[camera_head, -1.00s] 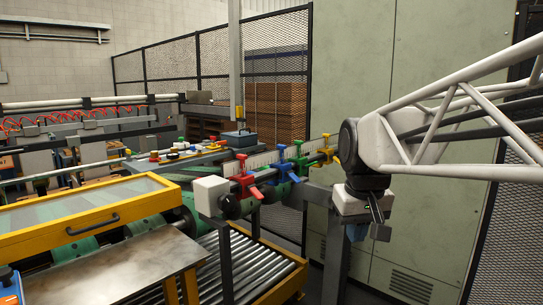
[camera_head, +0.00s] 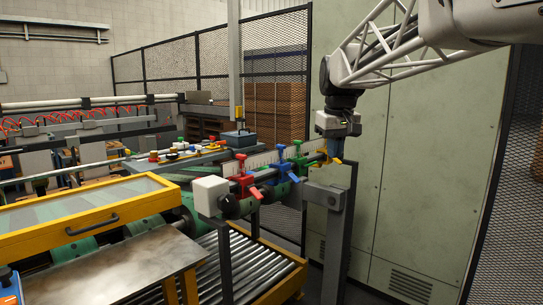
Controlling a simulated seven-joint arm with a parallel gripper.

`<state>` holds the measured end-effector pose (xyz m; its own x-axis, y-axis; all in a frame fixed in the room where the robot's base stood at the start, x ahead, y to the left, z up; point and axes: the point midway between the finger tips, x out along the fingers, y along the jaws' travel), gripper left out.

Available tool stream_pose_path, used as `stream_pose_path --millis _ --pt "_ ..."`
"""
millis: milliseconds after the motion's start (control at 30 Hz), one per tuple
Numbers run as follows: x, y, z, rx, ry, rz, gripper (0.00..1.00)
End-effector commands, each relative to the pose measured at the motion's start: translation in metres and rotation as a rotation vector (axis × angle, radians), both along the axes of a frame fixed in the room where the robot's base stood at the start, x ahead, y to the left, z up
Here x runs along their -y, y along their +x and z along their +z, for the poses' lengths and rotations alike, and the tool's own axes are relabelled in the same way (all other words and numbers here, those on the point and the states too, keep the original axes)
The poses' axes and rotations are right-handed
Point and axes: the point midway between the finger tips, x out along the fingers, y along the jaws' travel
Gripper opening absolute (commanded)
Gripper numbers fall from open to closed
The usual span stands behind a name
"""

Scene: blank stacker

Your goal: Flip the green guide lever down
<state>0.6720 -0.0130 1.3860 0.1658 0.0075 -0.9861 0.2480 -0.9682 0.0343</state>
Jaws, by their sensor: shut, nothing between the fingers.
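The green guide clamp (camera_head: 300,162) sits on a rail between the blue and yellow clamps. My gripper (camera_head: 336,154) is shut and empty, pointing down at the right end of the rail. In the picture it overlaps the yellow clamp (camera_head: 333,161) and hides part of it. It is to the right of the green clamp and apart from it. I cannot tell whether it touches the yellow clamp.
On the same rail are a blue clamp (camera_head: 278,158) and a red clamp (camera_head: 243,182), left of the green one. A white end block (camera_head: 209,195) and a grey post (camera_head: 335,225) flank the rail. A roller conveyor (camera_head: 240,270) lies below. A green cabinet (camera_head: 420,180) stands behind.

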Motion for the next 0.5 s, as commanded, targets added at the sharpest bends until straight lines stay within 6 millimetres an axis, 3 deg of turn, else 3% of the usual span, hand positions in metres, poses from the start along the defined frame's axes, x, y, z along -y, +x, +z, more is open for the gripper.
stream_pose_path --millis 500 --pt "0.005 0.101 0.037 -0.018 -0.007 0.079 0.0"
